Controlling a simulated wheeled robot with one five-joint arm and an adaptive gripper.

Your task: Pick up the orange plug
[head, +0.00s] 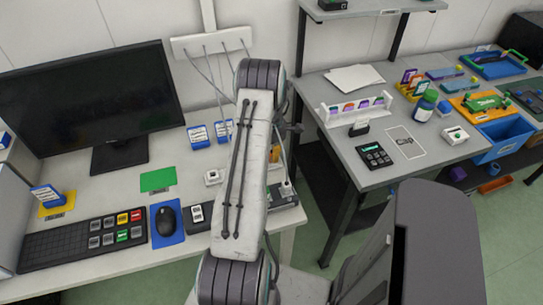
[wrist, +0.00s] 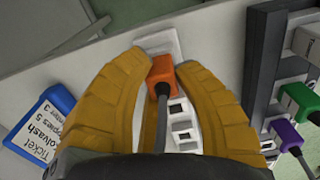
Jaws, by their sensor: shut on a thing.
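The orange plug (wrist: 161,70) shows in the wrist view between the tips of my gripper (wrist: 163,64). The yellow fingers are closed on it from both sides. A grey cable (wrist: 162,120) runs from the plug down toward the palm. A white piece (wrist: 158,43) lies just beyond the plug; whether they touch I cannot tell.
In the wrist view, a white strip with dark openings (wrist: 183,137) lies below the fingers. A dark rack (wrist: 262,60) with a green plug (wrist: 297,99) and a purple plug (wrist: 284,133) stands at right. A blue labelled box (wrist: 42,122) is at left.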

